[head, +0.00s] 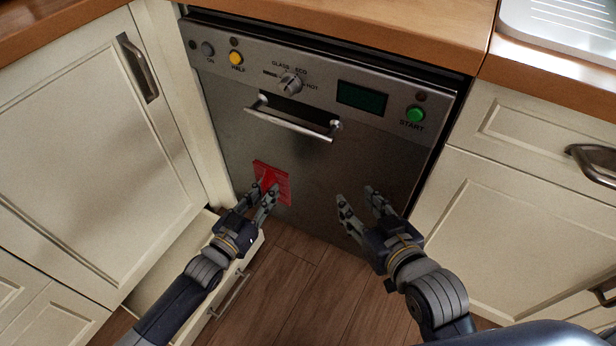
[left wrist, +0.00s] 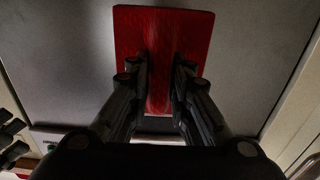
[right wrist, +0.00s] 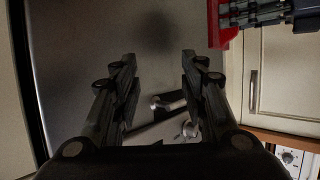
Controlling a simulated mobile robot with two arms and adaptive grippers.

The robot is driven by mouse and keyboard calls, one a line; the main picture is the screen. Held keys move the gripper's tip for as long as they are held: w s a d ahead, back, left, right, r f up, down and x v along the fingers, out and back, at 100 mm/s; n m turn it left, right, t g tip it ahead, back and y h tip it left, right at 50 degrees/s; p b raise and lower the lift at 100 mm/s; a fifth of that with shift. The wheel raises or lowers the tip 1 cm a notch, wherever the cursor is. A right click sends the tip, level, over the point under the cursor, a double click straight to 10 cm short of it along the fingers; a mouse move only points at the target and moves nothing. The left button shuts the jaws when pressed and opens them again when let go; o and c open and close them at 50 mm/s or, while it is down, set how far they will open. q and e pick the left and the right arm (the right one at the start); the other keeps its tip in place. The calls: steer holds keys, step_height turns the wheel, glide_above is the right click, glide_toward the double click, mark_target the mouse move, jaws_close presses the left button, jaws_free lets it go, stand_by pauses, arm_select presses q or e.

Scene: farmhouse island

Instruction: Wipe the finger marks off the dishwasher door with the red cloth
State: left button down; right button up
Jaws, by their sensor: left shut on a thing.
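The red cloth (head: 281,181) lies flat against the lower left of the steel dishwasher door (head: 235,140). My left gripper (head: 267,188) is shut on the cloth. The cloth also fills the upper middle of the left wrist view (left wrist: 190,30), spread beyond both fingers. My right gripper (head: 356,193) is open and empty in front of the lower right of the door. In the right wrist view a dim dark patch (right wrist: 155,32) shows on the door; I cannot tell whether it is a mark or a shadow. No clear finger marks show; the door behind the cloth is hidden.
The door's bar handle (head: 290,123) sticks out above both grippers. A drawer (head: 180,262) stands pulled out at the lower left, beneath my left arm. Cream cabinets (head: 80,150) flank the dishwasher, and the wooden counter (head: 380,25) runs above it.

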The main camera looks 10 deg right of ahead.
arm_select(q)
steer(key=shift+w, duration=0.1)
stand_by(0.3)
steer(key=shift+w+d+r, duration=0.2)
steer(key=shift+w+d, duration=0.15)
steer(key=shift+w, duration=0.05)
steer(key=x, duration=0.2)
steer(key=r+b+x, duration=0.1)
steer(key=x, duration=0.1)
steer(key=shift+w+d, duration=0.1)
steer(key=shift+w, duration=0.1)
steer(key=shift+w+d+r, duration=0.25)
steer(key=shift+w+d, duration=0.15)
steer(key=shift+w, duration=0.1)
arm_select(e)
steer(key=shift+w+a+r+t+y, duration=0.2)
steer(key=shift+w+r+t, duration=0.25)
steer(key=shift+r, duration=0.45)
steer(key=shift+w+a+r+t+y, duration=0.15)
steer(key=shift+w+a+r+t, duration=0.1)
steer(key=shift+r+t, duration=0.55)
steer(key=shift+w+a+r+t+y, duration=0.2)
steer(key=shift+w+r+t, duration=0.15)
steer(key=shift+r, duration=0.7)
arm_select(q)
steer(key=shift+w+d, duration=0.1)
steer(key=shift+w, duration=0.05)
arm_select(e)
steer(key=shift+r, duration=0.35)
